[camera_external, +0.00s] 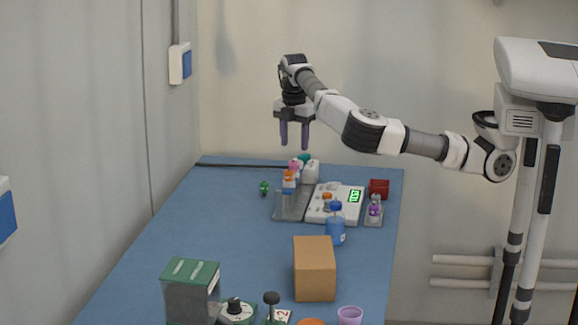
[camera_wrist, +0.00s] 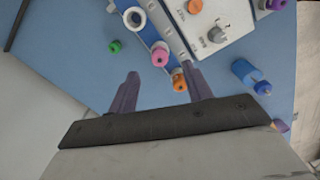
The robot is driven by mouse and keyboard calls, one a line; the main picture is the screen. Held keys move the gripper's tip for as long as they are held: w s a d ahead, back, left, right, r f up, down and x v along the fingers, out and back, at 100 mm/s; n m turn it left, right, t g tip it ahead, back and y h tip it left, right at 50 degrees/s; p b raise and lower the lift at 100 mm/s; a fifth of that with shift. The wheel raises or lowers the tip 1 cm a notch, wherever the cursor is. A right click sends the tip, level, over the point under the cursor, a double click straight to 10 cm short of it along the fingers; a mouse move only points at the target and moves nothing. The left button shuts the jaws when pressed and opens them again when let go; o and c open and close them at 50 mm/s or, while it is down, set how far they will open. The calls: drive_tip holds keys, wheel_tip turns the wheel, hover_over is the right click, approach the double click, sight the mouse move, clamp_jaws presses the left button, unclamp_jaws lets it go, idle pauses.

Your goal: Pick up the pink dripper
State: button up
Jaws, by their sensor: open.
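The pink dripper (camera_external: 294,166) stands among other small bottles on the grey rack at the far end of the blue table. It also shows in the wrist view (camera_wrist: 160,56), seen from above, just beyond the gap between the fingers. An orange-capped bottle (camera_external: 289,176) stands close in front of it; in the wrist view its orange cap (camera_wrist: 180,82) lies near the right finger. My gripper (camera_external: 294,142) is open and empty, pointing down, in the air above the bottles. Its two purple fingers (camera_wrist: 161,76) are apart. The pink dripper's lower part is partly hidden.
A white device with a green display (camera_external: 345,205) sits right of the rack. A blue bottle (camera_external: 336,228) and a brown box (camera_external: 314,268) stand nearer the camera. A small green item (camera_external: 264,187) lies left of the rack. The table's left-middle is clear.

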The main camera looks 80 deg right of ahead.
sight(293, 161)
drive_tip(key=shift+w+a+f+p, duration=0.1)
drive_tip(key=shift+f+p, duration=0.45)
drive_tip(key=shift+f, duration=1.05)
drive_tip(key=shift+a+f+p, duration=0.1)
drive_tip(key=shift+f+p, duration=0.4)
drive_tip(key=shift+f, duration=1.05)
drive_tip(key=shift+c, duration=0.2)
drive_tip(key=c, duration=1)
drive_tip(key=shift+r, duration=0.15)
